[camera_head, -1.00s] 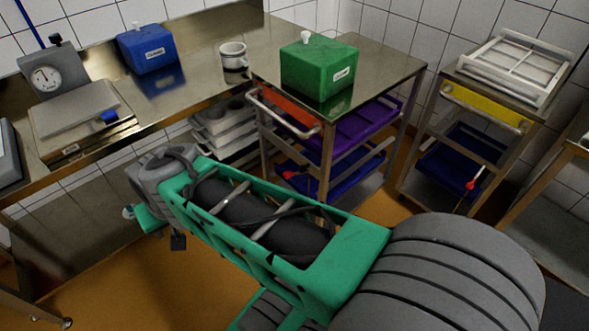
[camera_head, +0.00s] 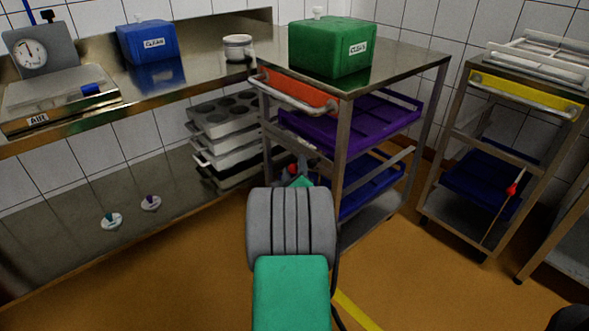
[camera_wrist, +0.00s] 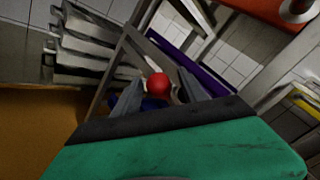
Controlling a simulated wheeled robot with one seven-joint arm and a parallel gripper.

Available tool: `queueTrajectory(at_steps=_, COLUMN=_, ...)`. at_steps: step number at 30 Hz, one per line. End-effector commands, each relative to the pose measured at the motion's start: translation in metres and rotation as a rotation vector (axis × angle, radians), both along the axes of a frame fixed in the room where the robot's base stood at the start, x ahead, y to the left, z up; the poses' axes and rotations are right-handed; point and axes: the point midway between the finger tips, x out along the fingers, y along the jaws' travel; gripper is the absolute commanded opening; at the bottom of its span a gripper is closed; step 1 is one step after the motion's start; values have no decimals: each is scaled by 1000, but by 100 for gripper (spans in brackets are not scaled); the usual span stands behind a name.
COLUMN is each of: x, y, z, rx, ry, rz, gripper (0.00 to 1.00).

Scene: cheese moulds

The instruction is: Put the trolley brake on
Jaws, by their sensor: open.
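The steel trolley (camera_head: 343,150) with an orange front panel and purple and blue trays stands in the middle of the head view. Its red brake knob (camera_head: 292,169) shows just above my arm; the lever below it is hidden. In the wrist view the red knob (camera_wrist: 158,87) sits between the two fingers of my gripper (camera_wrist: 160,77), which is open. I cannot tell whether the fingers touch the knob. In the head view my gripper is mostly hidden behind my own arm.
A second trolley (camera_head: 470,165) with a yellow panel and its own red-knobbed lever (camera_head: 513,189) stands at the right. A green box (camera_head: 330,48) rests on the first trolley. A steel bench (camera_head: 200,68) with stacked mould trays (camera_head: 225,125) below is at left. Orange floor is clear between.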

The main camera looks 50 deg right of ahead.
Motion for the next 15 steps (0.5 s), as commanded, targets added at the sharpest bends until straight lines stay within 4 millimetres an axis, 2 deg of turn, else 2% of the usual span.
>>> queueTrajectory(at_steps=3, x=11, y=-16, z=-2, rx=-2, ry=1, rz=-1, gripper=50)
queueTrajectory(at_steps=6, x=16, y=-22, z=-1, rx=-1, ry=2, rz=-1, gripper=50)
queueTrajectory(at_steps=13, x=17, y=-23, z=0, rx=0, ry=2, rz=0, gripper=50)
queueTrajectory(at_steps=15, x=17, y=-23, z=0, rx=0, ry=2, rz=0, gripper=45)
